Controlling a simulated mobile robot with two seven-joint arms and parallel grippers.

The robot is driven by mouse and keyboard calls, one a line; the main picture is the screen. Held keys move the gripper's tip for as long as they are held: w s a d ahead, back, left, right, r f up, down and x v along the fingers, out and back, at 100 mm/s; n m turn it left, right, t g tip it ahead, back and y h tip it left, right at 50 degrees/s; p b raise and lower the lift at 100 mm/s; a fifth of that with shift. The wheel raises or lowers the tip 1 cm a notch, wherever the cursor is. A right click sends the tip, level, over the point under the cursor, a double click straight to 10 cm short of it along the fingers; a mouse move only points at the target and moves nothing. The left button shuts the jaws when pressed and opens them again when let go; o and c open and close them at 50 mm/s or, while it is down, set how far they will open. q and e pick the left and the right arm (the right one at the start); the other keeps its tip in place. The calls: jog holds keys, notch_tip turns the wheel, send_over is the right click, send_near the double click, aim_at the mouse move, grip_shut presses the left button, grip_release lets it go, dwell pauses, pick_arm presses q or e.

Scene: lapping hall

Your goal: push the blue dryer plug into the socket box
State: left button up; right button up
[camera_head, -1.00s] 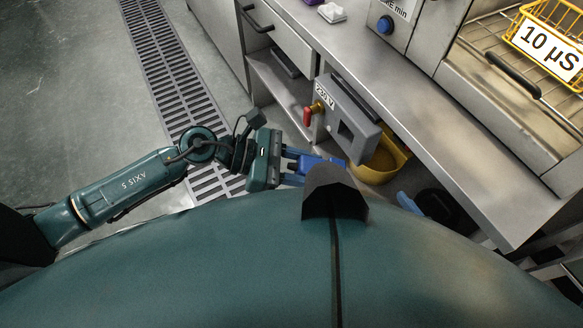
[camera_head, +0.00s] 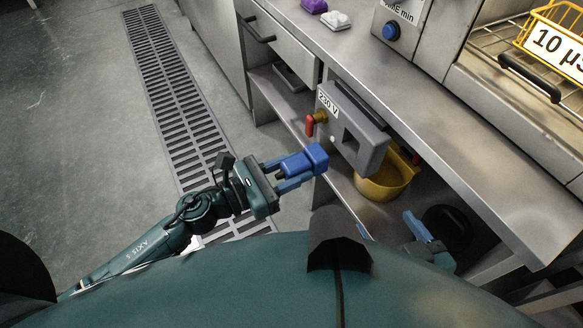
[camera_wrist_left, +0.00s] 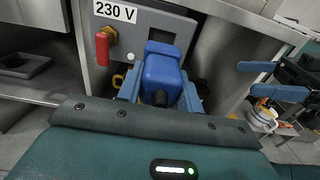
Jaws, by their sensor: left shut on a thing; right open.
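The blue dryer plug (camera_head: 304,161) is held in my left gripper (camera_head: 304,168), which is shut on it. The grey socket box (camera_head: 372,156), labelled 230 V, hangs under the bench. Its dark opening (camera_head: 349,146) is just right of the plug in the head view, and the plug looks outside it with a small gap. My right gripper (camera_wrist_left: 246,78) is open and empty, to the right in the left wrist view.
A red-handled valve (camera_head: 310,125) sticks out at the box's left side. A yellow bowl-like holder (camera_head: 382,186) sits below the box. The steel bench edge (camera_head: 440,165) runs above. The floor around the drain grate (camera_head: 168,85) is clear.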

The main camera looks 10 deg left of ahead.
aim_at(316, 159)
pick_arm(q)
jog(key=shift+x, duration=2.8)
jog(key=shift+r, duration=0.1)
jog(key=shift+x, duration=1.95)
jog(key=o, duration=1.2)
jog(key=shift+a, duration=0.1)
